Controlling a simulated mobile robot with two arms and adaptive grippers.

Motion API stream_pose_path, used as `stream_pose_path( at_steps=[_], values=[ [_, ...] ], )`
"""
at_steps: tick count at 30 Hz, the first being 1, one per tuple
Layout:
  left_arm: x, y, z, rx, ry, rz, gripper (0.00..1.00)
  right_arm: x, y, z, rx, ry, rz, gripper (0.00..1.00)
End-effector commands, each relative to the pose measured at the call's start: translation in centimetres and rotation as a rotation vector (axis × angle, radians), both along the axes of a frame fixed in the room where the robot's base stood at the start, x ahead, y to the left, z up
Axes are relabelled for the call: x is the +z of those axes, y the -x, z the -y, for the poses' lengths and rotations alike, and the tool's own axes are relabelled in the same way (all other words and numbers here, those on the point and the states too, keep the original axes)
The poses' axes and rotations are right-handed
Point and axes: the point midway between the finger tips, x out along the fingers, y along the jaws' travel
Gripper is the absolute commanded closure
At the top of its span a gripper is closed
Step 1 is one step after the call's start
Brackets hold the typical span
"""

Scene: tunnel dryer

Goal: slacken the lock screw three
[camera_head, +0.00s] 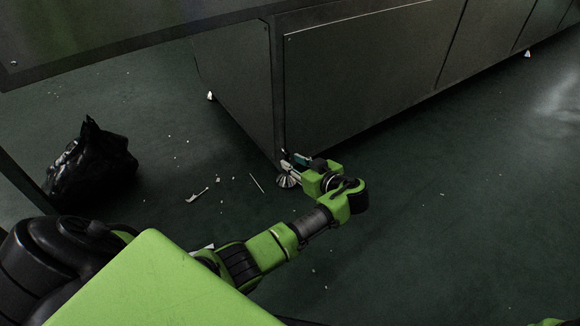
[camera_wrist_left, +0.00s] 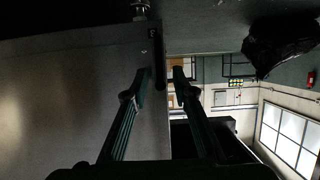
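My left gripper (camera_head: 297,161) is low at the near bottom corner of the grey dryer housing (camera_head: 350,85), just above a metal levelling foot (camera_head: 288,180). In the left wrist view its two fingers (camera_wrist_left: 163,72) are apart, with a gap between the tips. The housing's edge and a dark narrow strip on it show between and behind the fingers. The foot (camera_wrist_left: 140,10) shows at the top of that view, beyond the fingertips. I cannot make out lock screw three for certain; nothing is seen held. My right gripper is in neither view.
A black rubbish bag (camera_head: 92,165) lies on the floor at the left. Small scraps (camera_head: 197,195) and a thin white stick (camera_head: 256,183) lie left of the foot. A metal overhang (camera_head: 110,35) crosses the upper left. The floor at the right is mostly clear.

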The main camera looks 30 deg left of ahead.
Motion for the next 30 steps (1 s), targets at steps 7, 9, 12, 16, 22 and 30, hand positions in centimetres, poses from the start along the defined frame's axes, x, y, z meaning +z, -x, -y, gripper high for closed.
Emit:
stream_pose_path(
  at_steps=[7, 9, 12, 16, 22, 30],
  values=[
    [-1.0, -0.9, -2.1, -0.001, 0.0, 0.0, 0.75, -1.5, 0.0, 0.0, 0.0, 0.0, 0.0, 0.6],
    [-1.0, -1.0, -2.3, -0.001, 0.001, 0.0, 0.75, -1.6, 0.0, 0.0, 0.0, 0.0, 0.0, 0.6],
    [-1.0, -1.0, -2.3, -0.001, 0.001, 0.0, 0.75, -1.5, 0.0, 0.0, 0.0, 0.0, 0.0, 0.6],
    [-1.0, -1.0, -2.3, -0.001, 0.001, 0.0, 0.75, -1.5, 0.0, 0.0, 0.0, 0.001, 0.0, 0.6],
    [-1.0, -1.0, -2.3, -0.001, 0.001, 0.0, 1.0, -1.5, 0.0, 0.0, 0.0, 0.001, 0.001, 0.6],
    [-0.9, -0.6, -2.6, 0.001, 0.007, 0.014, 1.0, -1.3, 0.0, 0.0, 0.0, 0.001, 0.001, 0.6]
  ],
)
